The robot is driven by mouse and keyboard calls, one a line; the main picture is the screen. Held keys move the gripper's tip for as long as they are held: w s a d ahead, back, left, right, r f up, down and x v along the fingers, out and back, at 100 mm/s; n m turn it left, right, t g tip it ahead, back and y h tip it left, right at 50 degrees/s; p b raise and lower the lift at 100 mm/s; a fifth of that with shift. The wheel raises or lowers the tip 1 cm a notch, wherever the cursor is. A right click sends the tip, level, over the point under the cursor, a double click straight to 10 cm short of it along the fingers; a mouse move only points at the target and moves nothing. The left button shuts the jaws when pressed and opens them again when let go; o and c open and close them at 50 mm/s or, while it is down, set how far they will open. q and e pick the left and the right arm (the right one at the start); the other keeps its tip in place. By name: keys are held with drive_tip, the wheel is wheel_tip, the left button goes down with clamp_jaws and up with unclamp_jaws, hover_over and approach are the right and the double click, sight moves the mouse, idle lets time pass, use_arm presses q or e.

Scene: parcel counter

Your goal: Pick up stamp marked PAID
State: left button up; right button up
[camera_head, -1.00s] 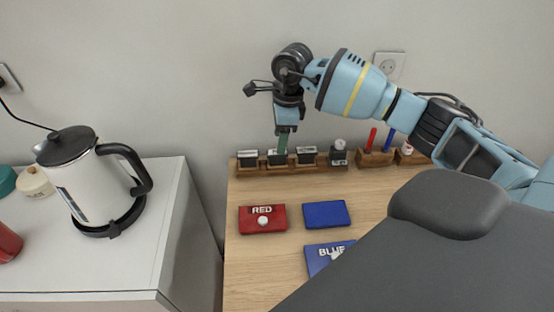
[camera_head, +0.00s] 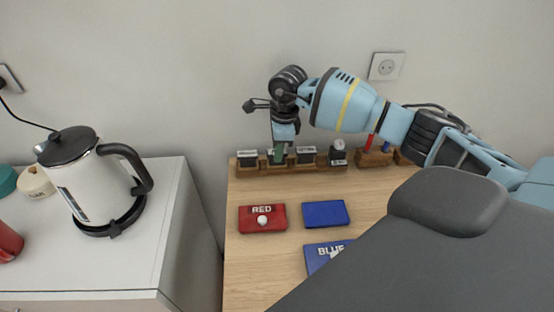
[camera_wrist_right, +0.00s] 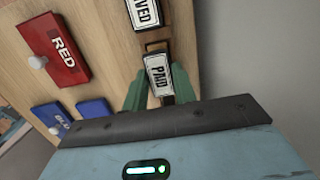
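The PAID stamp (camera_wrist_right: 158,75) shows its white label in the right wrist view, standing in the wooden rack (camera_head: 310,170). My right gripper (camera_wrist_right: 159,88) has its green fingers on either side of this stamp, with the stamp between them. The fingers look open; firm contact cannot be seen. In the head view the right gripper (camera_head: 279,153) points down at the rack's second slot from the left and partly hides the stamp there. My left gripper is not in view.
A red pad (camera_head: 263,224) and blue pads (camera_head: 326,213) lie in front. A kettle (camera_head: 97,185) stands on the left cabinet.

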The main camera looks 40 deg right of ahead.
drive_tip(key=c, duration=0.4)
drive_tip(key=shift+r, duration=0.1)
drive_tip(key=shift+r, duration=0.45)
drive_tip(key=shift+s+a+r, duration=0.1)
drive_tip(key=shift+s+r, duration=0.1)
drive_tip(key=shift+r, duration=0.45)
drive_tip(key=shift+s+a+r, duration=0.1)
drive_tip(key=shift+s+r, duration=0.05)
drive_tip(key=shift+r, duration=0.45)
drive_tip(key=s+a, duration=0.2)
drive_tip(key=s, duration=0.2)
drive_tip(key=s+a+r, duration=0.1)
drive_tip(key=s+a, duration=0.2)
drive_tip(key=s, duration=0.2)
drive_tip(key=s+a, duration=0.2)
drive_tip(key=s, duration=0.2)
drive_tip(key=shift+s+a+r+b, duration=0.15)
drive_tip(key=shift+r+b, duration=0.1)
drive_tip(key=shift+b, duration=0.1)
